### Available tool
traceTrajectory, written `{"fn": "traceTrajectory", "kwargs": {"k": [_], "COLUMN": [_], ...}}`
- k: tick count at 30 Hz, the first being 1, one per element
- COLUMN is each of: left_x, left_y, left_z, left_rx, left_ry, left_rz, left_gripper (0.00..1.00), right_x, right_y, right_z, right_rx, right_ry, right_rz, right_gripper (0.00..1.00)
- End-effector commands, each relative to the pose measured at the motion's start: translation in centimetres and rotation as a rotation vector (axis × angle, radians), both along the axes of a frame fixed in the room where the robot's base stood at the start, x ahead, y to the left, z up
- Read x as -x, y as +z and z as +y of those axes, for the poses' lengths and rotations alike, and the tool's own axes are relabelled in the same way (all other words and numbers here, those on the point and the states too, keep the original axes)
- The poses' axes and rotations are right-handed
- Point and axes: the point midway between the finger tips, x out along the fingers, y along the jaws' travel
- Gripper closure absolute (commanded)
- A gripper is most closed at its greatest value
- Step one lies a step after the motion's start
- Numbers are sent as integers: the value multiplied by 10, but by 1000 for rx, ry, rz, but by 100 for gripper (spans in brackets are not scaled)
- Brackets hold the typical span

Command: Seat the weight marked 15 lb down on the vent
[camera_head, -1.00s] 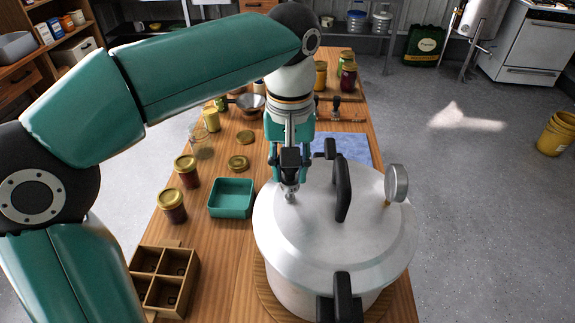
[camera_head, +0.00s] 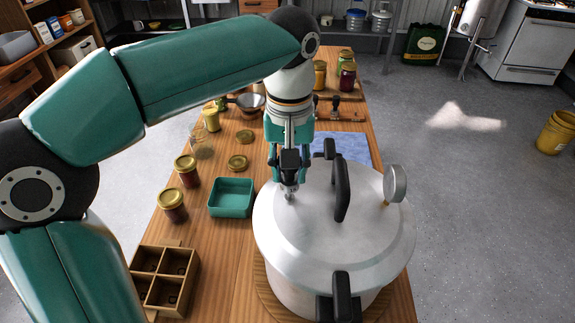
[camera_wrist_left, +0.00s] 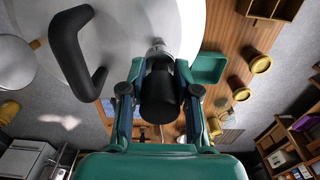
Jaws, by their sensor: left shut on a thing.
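A dark weight (camera_head: 290,160) is held upright between the fingers of my left gripper (camera_head: 289,176), over the left side of the pressure canner's lid (camera_head: 310,215). In the left wrist view the black weight (camera_wrist_left: 158,92) sits between both fingers of the left gripper (camera_wrist_left: 160,70). Its marking cannot be read. A small silver vent (camera_head: 291,191) rises from the lid directly below the weight; it also shows in the left wrist view (camera_wrist_left: 158,50). The weight hides the vent's top, so I cannot tell whether it is seated. My right gripper is not in view.
Black lid handles (camera_head: 342,190) and a pressure gauge (camera_head: 396,184) stand right of the gripper. A teal tray (camera_head: 232,211), jars (camera_head: 172,205) and a divided wooden box (camera_head: 166,262) lie to the left. A blue cloth (camera_head: 350,146) lies behind the canner.

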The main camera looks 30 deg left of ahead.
Motion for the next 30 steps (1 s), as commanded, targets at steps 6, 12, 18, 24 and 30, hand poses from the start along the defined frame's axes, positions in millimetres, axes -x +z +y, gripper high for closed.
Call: {"fn": "traceTrajectory", "kwargs": {"k": [6,12,18,24,30], "left_x": [0,0,0,0,0], "left_y": [0,-3,-7,-11,-15], "left_z": [0,0,0,0,0], "left_rx": [0,0,0,0,0], "left_ry": [1,1,1,1,1], "left_rz": [0,0,0,0,0], "left_gripper": [100,100,100,100,100], "right_x": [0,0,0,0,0], "right_y": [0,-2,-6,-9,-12], "right_z": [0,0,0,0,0], "right_rx": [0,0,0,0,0], "right_ry": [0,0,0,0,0], "right_rz": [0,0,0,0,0], "right_gripper": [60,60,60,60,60]}}
